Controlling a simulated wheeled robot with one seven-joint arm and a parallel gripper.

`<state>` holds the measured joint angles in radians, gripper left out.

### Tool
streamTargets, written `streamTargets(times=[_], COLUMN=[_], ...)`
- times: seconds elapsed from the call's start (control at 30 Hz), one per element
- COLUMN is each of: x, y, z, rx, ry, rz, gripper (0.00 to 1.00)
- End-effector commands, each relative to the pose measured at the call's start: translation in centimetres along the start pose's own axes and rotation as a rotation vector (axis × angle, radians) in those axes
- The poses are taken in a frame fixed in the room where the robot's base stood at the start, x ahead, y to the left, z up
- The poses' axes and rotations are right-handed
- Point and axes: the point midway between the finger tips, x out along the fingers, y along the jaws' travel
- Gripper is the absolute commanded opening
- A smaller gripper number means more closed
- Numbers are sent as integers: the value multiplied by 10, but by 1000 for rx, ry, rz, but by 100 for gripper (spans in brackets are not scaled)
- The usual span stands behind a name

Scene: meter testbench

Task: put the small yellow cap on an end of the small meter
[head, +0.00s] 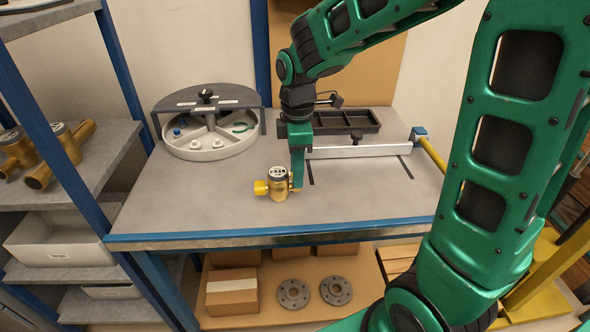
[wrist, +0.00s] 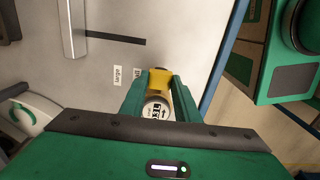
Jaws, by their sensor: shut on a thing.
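The small meter (head: 278,181) is a brass body with a round white dial and stands upright near the middle of the bench. A yellow cap (head: 261,187) shows on its left end. My gripper (head: 297,184) reaches down at the meter's right end. In the wrist view, a yellow cap (wrist: 159,75) is between my fingertips, just beyond the meter's dial (wrist: 156,111). My gripper is shut on this cap, in line with the meter's end. The fingers hide the joint, so I cannot tell if the cap is fully seated.
A round divided tray (head: 208,153) with white and blue pieces stands at the back left. A metal rail (head: 358,151) and a black bin (head: 350,122) are at the back right.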

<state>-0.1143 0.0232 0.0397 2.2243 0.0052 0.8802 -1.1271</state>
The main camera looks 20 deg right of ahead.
Motion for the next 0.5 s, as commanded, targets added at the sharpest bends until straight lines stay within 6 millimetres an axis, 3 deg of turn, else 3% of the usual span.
streamTargets(times=[0.5], x=[12], y=[0], z=[0], rx=[0], ry=[0], rz=[0], gripper=[16])
